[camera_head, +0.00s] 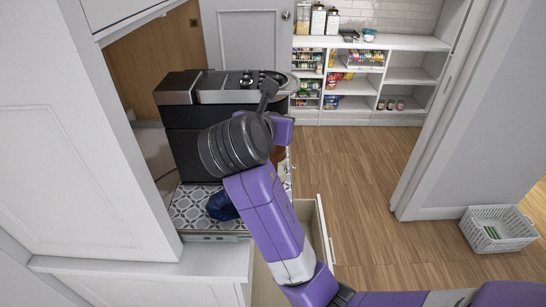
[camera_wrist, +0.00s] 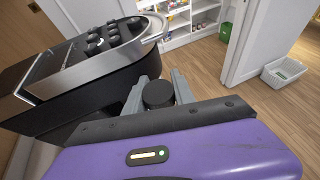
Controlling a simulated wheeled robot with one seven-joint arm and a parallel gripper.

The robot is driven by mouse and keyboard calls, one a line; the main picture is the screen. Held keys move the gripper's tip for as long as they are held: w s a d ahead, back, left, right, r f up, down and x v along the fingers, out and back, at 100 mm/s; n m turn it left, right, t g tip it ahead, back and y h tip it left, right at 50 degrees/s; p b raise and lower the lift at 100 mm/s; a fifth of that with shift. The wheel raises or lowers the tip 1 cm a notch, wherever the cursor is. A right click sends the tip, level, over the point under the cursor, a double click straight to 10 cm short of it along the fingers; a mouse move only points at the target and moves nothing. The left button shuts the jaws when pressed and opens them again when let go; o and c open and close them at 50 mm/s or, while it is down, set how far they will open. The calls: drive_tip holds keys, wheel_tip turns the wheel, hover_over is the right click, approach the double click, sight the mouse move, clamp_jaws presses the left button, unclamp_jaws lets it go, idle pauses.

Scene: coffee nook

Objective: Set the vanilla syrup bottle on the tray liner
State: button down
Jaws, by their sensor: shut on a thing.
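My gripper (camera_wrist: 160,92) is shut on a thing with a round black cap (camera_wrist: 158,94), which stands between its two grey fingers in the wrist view. I take this to be the vanilla syrup bottle; its label does not show. In the head view my arm hides most of the held thing, and a small brown patch (camera_head: 278,155) beside the arm may be its body. A grey-and-white patterned surface (camera_head: 188,208) lies in front of the black and steel appliance; I cannot tell whether it is the tray liner.
The black and steel appliance (camera_head: 190,130) stands close to the left of my gripper. A dark blue item (camera_head: 222,207) lies on the patterned surface. An open drawer (camera_head: 322,232) juts out below my arm. A white basket (camera_head: 498,228) is on the clear wooden floor at right.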

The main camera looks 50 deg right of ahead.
sight(275, 158)
wheel_tip(275, 158, down, 11)
drive_tip(key=shift+f, duration=0.1)
idle(0.5)
drive_tip(key=shift+f, duration=0.1)
drive_tip(key=c, duration=1.1)
unclamp_jaws()
drive_tip(key=shift+f, duration=0.1)
drive_tip(key=shift+o, duration=0.2)
drive_tip(key=shift+a, duration=0.2)
drive_tip(key=b+v, duration=0.1)
drive_tip(key=v, duration=1)
drive_tip(key=shift+s+a+r, duration=0.25)
